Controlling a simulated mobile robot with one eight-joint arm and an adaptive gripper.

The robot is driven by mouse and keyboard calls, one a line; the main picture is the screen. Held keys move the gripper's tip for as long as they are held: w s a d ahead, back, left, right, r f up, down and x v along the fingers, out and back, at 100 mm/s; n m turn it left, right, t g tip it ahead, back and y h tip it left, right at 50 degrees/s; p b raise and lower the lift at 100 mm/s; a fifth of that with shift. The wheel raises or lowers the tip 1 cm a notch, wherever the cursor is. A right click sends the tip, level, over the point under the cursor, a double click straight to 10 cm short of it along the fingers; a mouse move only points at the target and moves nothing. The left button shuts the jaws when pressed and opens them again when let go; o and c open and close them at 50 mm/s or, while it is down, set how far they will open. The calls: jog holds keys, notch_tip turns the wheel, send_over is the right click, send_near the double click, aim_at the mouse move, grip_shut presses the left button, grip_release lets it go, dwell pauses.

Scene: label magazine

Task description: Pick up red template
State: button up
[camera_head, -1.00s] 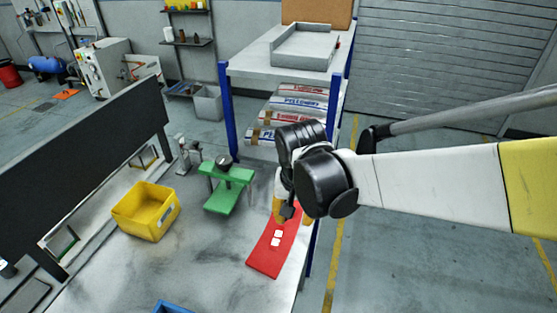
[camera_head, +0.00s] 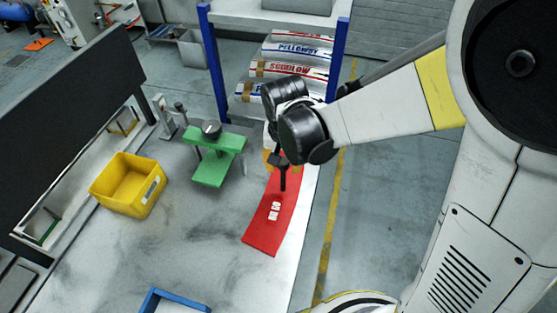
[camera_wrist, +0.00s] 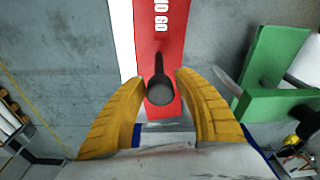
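The red template (camera_head: 265,227) is a flat, slightly curved red strip with white markings. It lies near the right edge of the grey table, and a dark knob (camera_head: 281,162) stands up from its far part. My gripper (camera_head: 275,160) is over that far end in the head view. In the wrist view my gripper (camera_wrist: 160,82) has its two yellow fingers apart, one on each side of the dark knob (camera_wrist: 159,89). The red template (camera_wrist: 160,40) runs away beneath them. I cannot tell whether either finger touches the knob.
A green fixture (camera_head: 215,155) stands left of the template; it also shows in the wrist view (camera_wrist: 275,75). A yellow bin (camera_head: 128,184) is farther left, and a blue frame (camera_head: 175,300) is at the front. A blue-posted rack with stacked bags (camera_head: 295,52) is behind. The middle table is clear.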

jog(key=f, duration=0.3)
jog(key=shift+w+f+b, duration=0.25)
jog(key=shift+f+b, duration=0.15)
grip_shut()
jog(key=shift+r, duration=0.1)
jog(key=shift+r, duration=0.45)
jog(key=r+p, duration=0.1)
jog(key=r, duration=0.1)
jog(key=d+r+p, duration=0.1)
jog(key=r, duration=0.1)
jog(key=shift+s, duration=0.2)
jog(key=s+d+r+p, duration=0.2)
jog(key=s+d+r, duration=0.3)
jog(key=d, duration=0.4)
jog(key=shift+d+r, duration=0.2)
jog(key=shift+r, duration=0.35)
